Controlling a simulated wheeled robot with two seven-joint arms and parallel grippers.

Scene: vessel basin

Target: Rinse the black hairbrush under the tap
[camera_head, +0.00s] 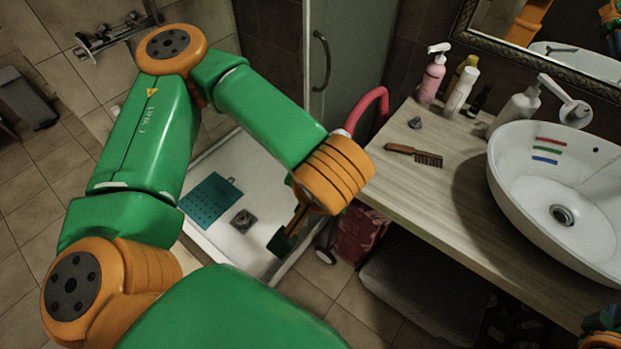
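A brush with a brown handle and dark bristles (415,154) lies on the wooden counter, left of the basin; it looks more brown than black. The white oval basin (510,185) stands on the counter, with a round drain in its bottom. The chrome and white tap (562,98) stands at its back edge, its lever tilted up. No water stream is visible. My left gripper (287,236) points down over the shower tray's near edge, well left of and apart from the counter; its finger gap is unclear. Only a green and orange part of my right arm shows at the bottom right corner.
Bottles, including a pink pump bottle (432,73) and a white pump bottle (515,108), stand along the counter's back. A curved pink-red handle (368,112) rises beside the counter's left end. The front counter strip is clear.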

